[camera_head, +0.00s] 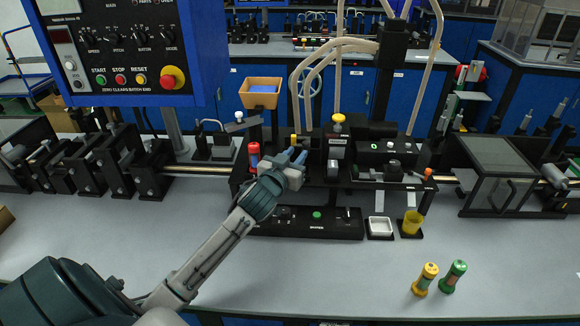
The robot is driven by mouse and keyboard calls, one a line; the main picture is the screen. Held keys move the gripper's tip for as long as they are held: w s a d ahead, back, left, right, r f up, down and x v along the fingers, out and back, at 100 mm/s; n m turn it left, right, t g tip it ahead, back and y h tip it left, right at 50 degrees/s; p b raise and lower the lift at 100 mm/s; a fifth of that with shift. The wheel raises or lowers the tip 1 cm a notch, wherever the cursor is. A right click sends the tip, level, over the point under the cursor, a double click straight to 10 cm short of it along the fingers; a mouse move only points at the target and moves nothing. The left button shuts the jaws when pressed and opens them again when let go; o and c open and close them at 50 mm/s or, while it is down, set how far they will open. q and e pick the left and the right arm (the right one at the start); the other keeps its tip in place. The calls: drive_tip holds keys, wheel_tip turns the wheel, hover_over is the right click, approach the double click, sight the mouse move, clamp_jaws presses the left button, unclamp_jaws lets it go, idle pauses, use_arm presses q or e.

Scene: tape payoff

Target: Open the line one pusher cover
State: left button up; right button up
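My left gripper (293,157) reaches in from the lower left to the black machine (310,224) in the middle of the bench. Its fingers are close to the machine's left part, beside a red-topped cylinder (254,156). They are small and partly overlap the machine, so I cannot tell whether they are open or touching anything. No part is clearly marked as the line one pusher cover; it may be hidden behind my gripper. A clear-sided, dark-framed box with a handle (498,165) stands closed at the right. My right gripper is not in view.
A control panel (125,50) hangs at the upper left. A white tray (380,226) and a yellow cup (412,222) stand before the machine. Yellow (426,279) and green (454,276) spools stand at the front right. The front middle bench is clear.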

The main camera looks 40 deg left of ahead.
use_arm(q)
drive_tip(key=s, duration=0.3)
drive_tip(key=shift+s+d+b, duration=0.2)
drive_tip(key=shift+d+b, duration=0.1)
drive_tip(key=shift+b, duration=0.05)
drive_tip(key=shift+c, duration=0.5)
drive_tip(key=c, duration=0.3)
drive_tip(key=n+h+p, duration=0.1)
drive_tip(key=p, duration=0.2)
drive_tip(key=r+n+p, duration=0.1)
drive_tip(key=n+p, duration=0.1)
drive_tip(key=p, duration=0.1)
drive_tip(key=n+g+h+p, duration=0.1)
drive_tip(key=p, duration=0.2)
drive_tip(key=shift+a+r+n+h, duration=0.2)
drive_tip(key=shift+a+n+h, duration=0.1)
drive_tip(key=shift+a, duration=0.05)
clamp_jaws()
drive_tip(key=s+a+n+h+p, duration=0.1)
drive_tip(key=s+a+n+p, duration=0.2)
drive_tip(key=n+p, duration=0.6)
drive_tip(key=w, duration=0.2)
drive_tip(key=w+b, duration=0.1)
drive_tip(key=w, duration=0.2)
drive_tip(key=w+f, duration=0.1)
drive_tip(key=w, duration=0.2)
drive_tip(key=shift+w, duration=0.25)
drive_tip(key=shift+w+d+b, duration=0.1)
drive_tip(key=shift+w+b, duration=0.25)
drive_tip(key=shift+w, duration=0.3)
